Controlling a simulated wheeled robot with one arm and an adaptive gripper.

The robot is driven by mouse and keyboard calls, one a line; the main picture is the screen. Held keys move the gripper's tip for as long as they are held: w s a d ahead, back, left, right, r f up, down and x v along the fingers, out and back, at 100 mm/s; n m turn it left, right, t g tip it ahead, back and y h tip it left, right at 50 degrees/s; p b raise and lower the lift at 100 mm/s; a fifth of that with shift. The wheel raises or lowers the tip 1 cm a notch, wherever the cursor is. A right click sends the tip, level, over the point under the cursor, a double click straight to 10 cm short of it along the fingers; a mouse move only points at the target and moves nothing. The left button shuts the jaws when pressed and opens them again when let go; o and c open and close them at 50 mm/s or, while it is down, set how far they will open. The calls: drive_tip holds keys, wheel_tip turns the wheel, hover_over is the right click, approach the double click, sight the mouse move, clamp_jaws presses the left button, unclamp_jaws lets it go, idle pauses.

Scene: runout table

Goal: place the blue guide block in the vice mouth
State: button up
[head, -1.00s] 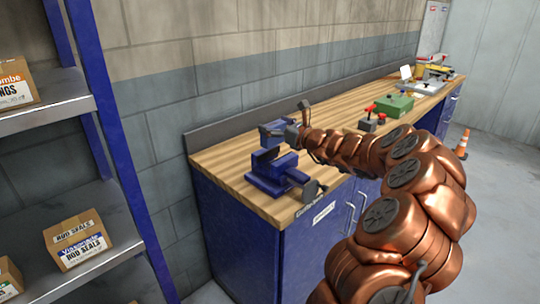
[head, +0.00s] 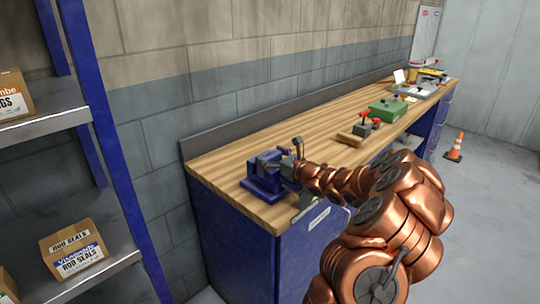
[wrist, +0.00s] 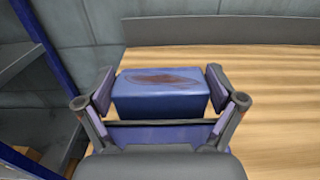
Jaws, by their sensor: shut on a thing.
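The blue guide block (wrist: 160,95) shows in the wrist view between the two fingers of my gripper (wrist: 160,92), with a dark brownish smear on its top. My gripper is shut on it. In the head view my gripper (head: 287,162) is low at the blue vice (head: 262,184), at the near left end of the bench. The block there blends with the blue of the vice, and my gripper partly covers the vice. I cannot tell whether the block sits fully down in the mouth or is just above it.
The wooden bench top (head: 235,165) is clear left of the vice and behind it, up to a grey back strip. A wooden block with red knobs (head: 362,131) and a green box (head: 390,108) stand farther along. A shelf with boxes (head: 73,248) stands at left.

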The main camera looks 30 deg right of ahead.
drive_tip(key=o, duration=1.4)
